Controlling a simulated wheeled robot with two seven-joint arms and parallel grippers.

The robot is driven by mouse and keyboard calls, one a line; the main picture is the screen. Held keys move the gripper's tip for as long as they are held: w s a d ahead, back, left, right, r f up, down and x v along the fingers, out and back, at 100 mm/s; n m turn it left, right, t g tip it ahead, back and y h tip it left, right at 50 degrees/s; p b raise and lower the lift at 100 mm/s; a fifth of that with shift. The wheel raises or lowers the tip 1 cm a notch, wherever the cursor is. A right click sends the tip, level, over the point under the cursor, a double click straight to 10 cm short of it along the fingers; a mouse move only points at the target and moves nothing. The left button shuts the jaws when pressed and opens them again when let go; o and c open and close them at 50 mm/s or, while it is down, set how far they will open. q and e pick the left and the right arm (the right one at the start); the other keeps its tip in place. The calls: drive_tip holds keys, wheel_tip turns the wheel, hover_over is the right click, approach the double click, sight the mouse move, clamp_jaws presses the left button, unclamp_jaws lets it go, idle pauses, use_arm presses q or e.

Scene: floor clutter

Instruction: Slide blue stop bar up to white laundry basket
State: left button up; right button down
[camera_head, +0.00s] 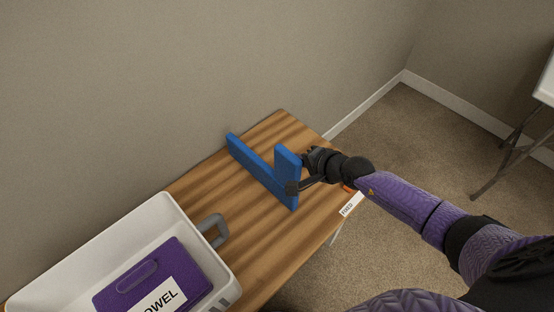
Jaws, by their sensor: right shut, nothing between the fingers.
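The blue stop bar (251,167) lies across the wooden table, with an upright blue plate (287,162) at its right part. My right gripper (296,187) is shut at the right side of the bar, close to the upright plate. I cannot tell whether its fingertips touch the bar. My left gripper is not in view.
A purple item (150,275) with a towel label lies in the basket. A white label (352,204) is at the table's right edge. A wall runs behind the table (262,232).

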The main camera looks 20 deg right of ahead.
drive_tip(key=shift+s+a+r+p, duration=0.1)
drive_tip(key=shift+s+a+p, duration=0.05)
drive_tip(key=shift+a+p, duration=0.3)
drive_tip(key=s+a+p, duration=0.2)
drive_tip(key=a+p, duration=0.3)
drive_tip(key=shift+s+a, duration=0.2)
drive_tip(key=shift+a, duration=0.15)
